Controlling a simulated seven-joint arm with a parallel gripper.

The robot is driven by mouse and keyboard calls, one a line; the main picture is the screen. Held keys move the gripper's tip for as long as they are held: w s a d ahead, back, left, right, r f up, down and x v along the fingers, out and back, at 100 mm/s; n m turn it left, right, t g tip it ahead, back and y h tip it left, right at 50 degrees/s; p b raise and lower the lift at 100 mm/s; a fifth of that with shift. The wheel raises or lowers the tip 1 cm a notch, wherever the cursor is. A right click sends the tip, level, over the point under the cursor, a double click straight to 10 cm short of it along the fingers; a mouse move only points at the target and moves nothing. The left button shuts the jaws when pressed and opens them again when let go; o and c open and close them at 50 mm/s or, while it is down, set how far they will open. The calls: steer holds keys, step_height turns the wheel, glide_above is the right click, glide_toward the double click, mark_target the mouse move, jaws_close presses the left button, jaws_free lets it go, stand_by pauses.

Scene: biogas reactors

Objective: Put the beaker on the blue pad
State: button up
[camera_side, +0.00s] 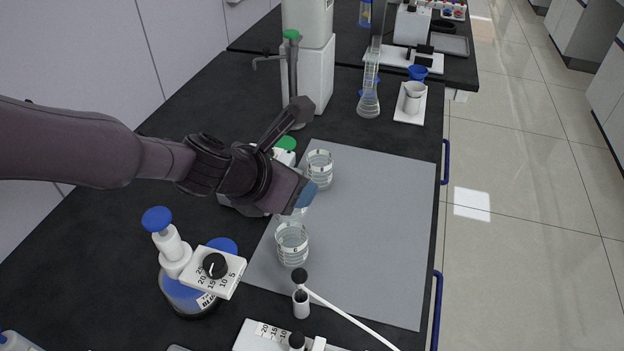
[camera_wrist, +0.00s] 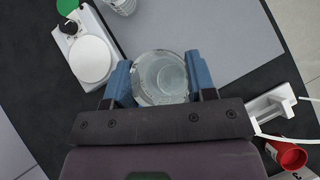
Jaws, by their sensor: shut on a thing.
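My gripper (camera_wrist: 158,80) has its two blue fingers on either side of a clear glass beaker (camera_wrist: 160,72) and is shut on it. In the side view my gripper (camera_side: 300,197) hangs at the pad's left edge, and its body hides most of what it holds. The only flat pad in view is a large grey-blue one (camera_side: 375,220); it also shows in the wrist view (camera_wrist: 222,32). A clear marked beaker (camera_side: 292,245) shows just below the gripper in the side view. Another beaker (camera_side: 319,170) stands on the pad behind it. The held beaker's height is unclear.
A blue-topped dispenser bottle (camera_side: 185,285) stands left of the pad. A stirrer with a white round plate (camera_wrist: 90,58) is close by. A black-topped probe holder (camera_side: 300,300) stands near the front. A flask (camera_side: 369,98) stands behind. The pad's right side is clear.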

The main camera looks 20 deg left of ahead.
steer(key=shift+s+a+r, duration=0.5)
steer(key=shift+s+a, duration=0.1)
steer(key=shift+s, duration=0.25)
steer(key=shift+s+a+r, duration=0.45)
steer(key=shift+s+a, duration=0.1)
steer(key=shift+s, duration=0.25)
